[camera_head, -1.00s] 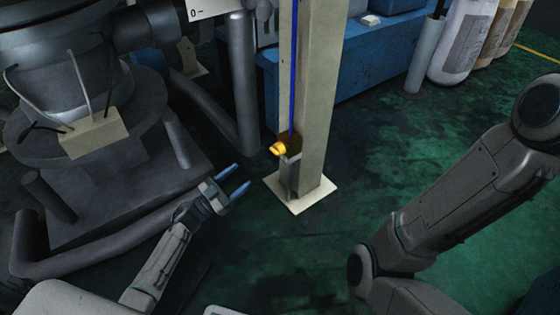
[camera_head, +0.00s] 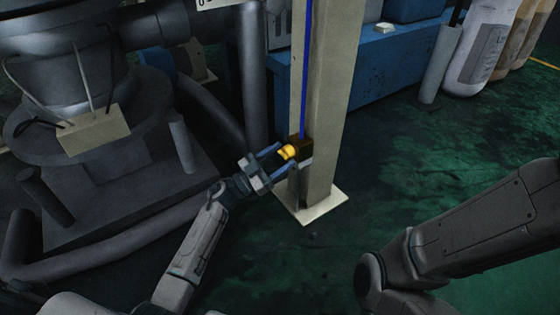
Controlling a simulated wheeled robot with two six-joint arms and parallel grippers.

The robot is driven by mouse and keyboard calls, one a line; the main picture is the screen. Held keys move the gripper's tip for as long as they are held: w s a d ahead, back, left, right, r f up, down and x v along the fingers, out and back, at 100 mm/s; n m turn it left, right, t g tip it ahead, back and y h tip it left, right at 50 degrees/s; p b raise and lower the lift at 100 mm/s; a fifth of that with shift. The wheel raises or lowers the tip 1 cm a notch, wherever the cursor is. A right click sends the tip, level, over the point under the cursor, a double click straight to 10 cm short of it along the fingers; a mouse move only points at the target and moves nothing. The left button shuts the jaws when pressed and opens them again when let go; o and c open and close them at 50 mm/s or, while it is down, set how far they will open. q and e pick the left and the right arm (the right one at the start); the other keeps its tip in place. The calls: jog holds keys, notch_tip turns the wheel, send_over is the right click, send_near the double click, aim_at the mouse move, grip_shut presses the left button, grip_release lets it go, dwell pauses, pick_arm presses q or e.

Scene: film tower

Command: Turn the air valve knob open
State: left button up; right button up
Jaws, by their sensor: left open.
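The yellow air valve knob (camera_head: 287,152) sits on a dark valve body (camera_head: 301,149) low on the beige post, with a blue line running up from it. My left gripper (camera_head: 282,159) is open, its blue fingers pointing at the knob. One finger shows above the knob and one below it in the picture. I cannot tell whether either finger touches the knob. My right arm shows at the right, but its gripper is out of the frame.
The beige post (camera_head: 335,90) stands on a square floor plate (camera_head: 318,209). Dark machinery with thick pipes (camera_head: 120,225) fills the left. A blue bench (camera_head: 385,75) and several cylinders stand behind. The green floor (camera_head: 420,150) right of the post is clear.

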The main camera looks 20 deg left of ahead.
pick_arm(q)
jog(key=shift+w+d+r, duration=0.1)
jog(key=shift+c, duration=0.4)
jog(key=c, duration=0.9)
jog(key=shift+o, duration=0.2)
